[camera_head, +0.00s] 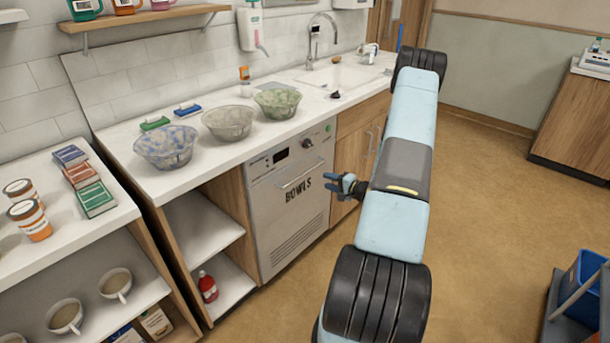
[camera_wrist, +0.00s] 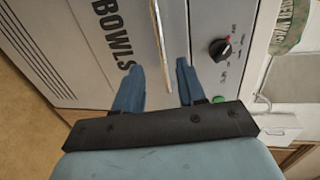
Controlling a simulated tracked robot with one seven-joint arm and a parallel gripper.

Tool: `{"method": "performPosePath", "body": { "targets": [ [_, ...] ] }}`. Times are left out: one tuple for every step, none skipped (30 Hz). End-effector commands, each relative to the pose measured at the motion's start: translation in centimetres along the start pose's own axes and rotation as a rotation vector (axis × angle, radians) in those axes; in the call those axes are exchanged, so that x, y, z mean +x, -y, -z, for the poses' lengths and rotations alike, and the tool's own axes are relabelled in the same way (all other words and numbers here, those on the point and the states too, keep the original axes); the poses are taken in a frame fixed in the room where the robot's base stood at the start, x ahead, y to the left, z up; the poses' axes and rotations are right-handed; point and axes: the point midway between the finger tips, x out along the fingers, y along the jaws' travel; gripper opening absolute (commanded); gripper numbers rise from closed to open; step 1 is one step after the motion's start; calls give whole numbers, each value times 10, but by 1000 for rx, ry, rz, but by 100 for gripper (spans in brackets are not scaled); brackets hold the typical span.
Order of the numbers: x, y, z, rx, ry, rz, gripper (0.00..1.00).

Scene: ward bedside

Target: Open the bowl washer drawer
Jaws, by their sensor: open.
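The bowl washer (camera_head: 289,205) is a grey under-counter unit marked BOWLS, with a control strip along its top and a vent low on its front. Its front looks closed, flush with the cabinets. A slim bar handle (camera_head: 295,180) runs across the front above the lettering. My gripper (camera_head: 345,183) is open and empty, in front of the washer's right side. In the wrist view, the blue fingers (camera_wrist: 158,85) point at the washer front (camera_wrist: 85,45), and the handle (camera_wrist: 161,45) shows between them, beyond their tips. I cannot tell the exact gap.
Three bowls stand on the counter (camera_head: 215,160) above: blue-patterned (camera_head: 165,147), clear (camera_head: 229,122) and green (camera_head: 277,102). A sink (camera_head: 340,75) lies right of them. A blue bucket (camera_head: 583,285) stands at lower right. The floor (camera_head: 480,200) in front is clear.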

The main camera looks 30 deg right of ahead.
Motion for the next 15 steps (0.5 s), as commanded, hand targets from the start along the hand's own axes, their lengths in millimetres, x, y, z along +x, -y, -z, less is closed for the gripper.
{"method": "performPosePath", "body": {
  "targets": [
    [2, -2, 1, 1, -5, 1, 40],
    [3, -2, 2, 1, -6, 1, 40],
    [6, -2, 2, 0, -7, 1, 40],
    [10, -2, 2, 0, -6, 2, 40],
    [13, -2, 1, 0, -6, 2, 40],
    [18, -2, 1, 0, -5, 2, 40],
    [23, -2, 1, 0, -4, 2, 40],
    [28, -2, 1, 0, -4, 2, 40],
    [35, -2, 1, 0, -4, 1, 40],
    [40, -2, 1, 0, -4, 1, 40],
    [46, -2, 0, 0, -3, 2, 40],
    [53, -2, 1, -1, -3, 2, 40],
    [58, -2, 1, -1, -4, 1, 40],
    [63, -2, 1, 0, -4, 1, 40],
    [70, -2, 1, 0, -4, 2, 40]
  ]
}}
